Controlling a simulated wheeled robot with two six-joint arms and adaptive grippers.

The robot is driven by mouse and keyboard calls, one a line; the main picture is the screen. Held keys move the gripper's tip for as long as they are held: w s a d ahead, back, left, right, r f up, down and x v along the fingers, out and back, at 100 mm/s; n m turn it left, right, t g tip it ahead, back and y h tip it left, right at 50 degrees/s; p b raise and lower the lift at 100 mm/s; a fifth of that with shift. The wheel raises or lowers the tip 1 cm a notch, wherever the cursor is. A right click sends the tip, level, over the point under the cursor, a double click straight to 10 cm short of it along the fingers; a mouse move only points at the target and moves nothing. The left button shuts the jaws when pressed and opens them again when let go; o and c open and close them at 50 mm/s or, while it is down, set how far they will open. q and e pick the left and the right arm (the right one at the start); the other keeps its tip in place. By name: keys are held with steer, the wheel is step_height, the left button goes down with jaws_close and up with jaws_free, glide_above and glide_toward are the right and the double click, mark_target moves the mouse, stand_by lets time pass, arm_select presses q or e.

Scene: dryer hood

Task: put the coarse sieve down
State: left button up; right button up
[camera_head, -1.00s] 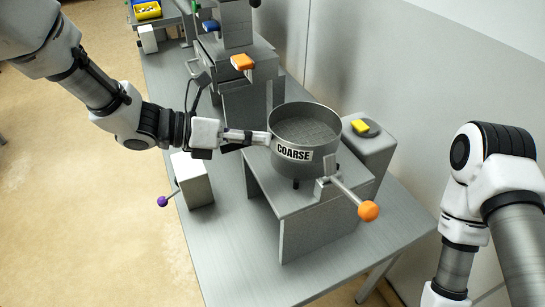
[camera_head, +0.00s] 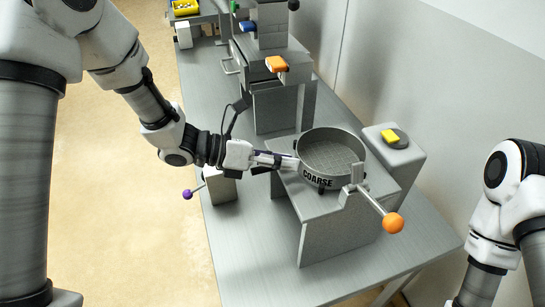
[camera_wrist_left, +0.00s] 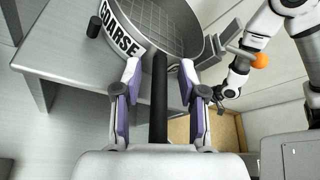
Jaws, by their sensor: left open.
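The coarse sieve (camera_head: 332,152) is a round grey pan with a mesh floor and a "COARSE" label. It sits level, apparently resting on top of the grey stand (camera_head: 325,240). My left gripper (camera_head: 291,163) is at the sieve's left side. In the left wrist view, the fingers of my left gripper (camera_wrist_left: 159,70) are spread on both sides of a black bar (camera_wrist_left: 159,105), apparently the sieve's handle, with gaps on each side. The sieve (camera_wrist_left: 150,22) is just beyond the fingertips. My right arm is at the lower right; its jaws are not clear.
A lever with an orange ball (camera_head: 393,222) sticks out at the stand's front right. A grey block (camera_head: 400,158) with a yellow piece (camera_head: 390,135) stands to the right. A small box with a purple knob (camera_head: 187,194) is at the left. A taller machine (camera_head: 270,85) stands behind.

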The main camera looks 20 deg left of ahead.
arm_select(q)
steer(key=v, duration=1.2)
steer(key=shift+p, duration=0.35)
stand_by(0.6)
